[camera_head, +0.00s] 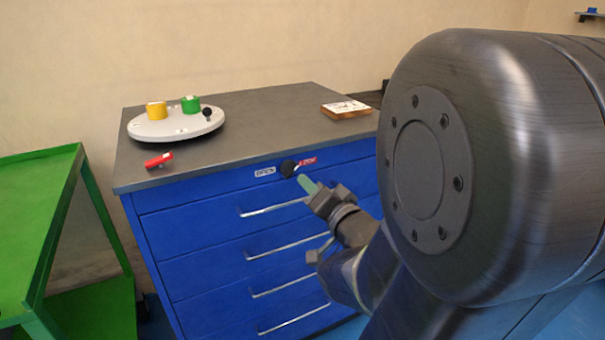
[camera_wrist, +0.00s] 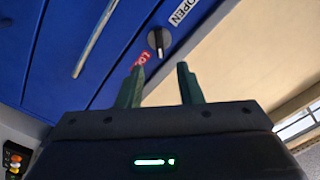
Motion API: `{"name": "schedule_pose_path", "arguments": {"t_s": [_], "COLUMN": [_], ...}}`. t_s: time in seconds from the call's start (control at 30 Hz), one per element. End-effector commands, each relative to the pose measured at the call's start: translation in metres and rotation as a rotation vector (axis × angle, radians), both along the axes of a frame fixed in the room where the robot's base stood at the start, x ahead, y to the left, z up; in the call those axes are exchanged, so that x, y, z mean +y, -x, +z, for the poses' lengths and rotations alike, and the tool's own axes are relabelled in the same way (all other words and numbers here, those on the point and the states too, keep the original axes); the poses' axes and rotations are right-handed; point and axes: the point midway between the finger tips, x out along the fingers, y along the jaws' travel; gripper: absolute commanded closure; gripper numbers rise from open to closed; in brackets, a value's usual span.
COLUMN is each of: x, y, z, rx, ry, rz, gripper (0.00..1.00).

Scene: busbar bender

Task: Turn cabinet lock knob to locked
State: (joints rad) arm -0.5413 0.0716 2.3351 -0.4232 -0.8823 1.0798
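The round black lock knob (camera_head: 288,169) is on the top front strip of the blue cabinet (camera_head: 225,238), between a white OPEN label (camera_head: 265,172) and a red label (camera_head: 308,161). In the wrist view the knob (camera_wrist: 158,41) shows a light pointer mark; its exact setting is hard to tell. The OPEN label (camera_wrist: 185,10) is above right of it and the red label (camera_wrist: 142,60) below left. My gripper (camera_head: 308,184) is in front of the cabinet, just right of and below the knob. In the wrist view its green fingers (camera_wrist: 160,72) are apart and empty, with the knob beyond them.
Drawer handles (camera_head: 275,209) stick out below the knob. On the grey top are a white round plate (camera_head: 175,125) with yellow and green pieces, a red object (camera_head: 158,160) and a wooden block (camera_head: 346,109). A green cart (camera_head: 35,215) stands left.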

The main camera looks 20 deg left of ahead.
Motion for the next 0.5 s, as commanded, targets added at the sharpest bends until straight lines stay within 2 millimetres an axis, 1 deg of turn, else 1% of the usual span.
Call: {"name": "schedule_pose_path", "arguments": {"t_s": [0.03, 0.2, 0.33, 0.5], "x": [-0.011, -0.034, -0.043, -0.048], "y": [0.008, 0.028, 0.035, 0.041], "z": [0.002, 0.002, 0.001, 0.0], "rx": [0.0, 0.0, 0.0, -0.001], "ry": [0.001, 0.0, 0.0, 0.001], "rz": [-0.005, -0.004, -0.003, -0.001], "gripper": [0.67, 0.67, 0.67, 0.67]}}
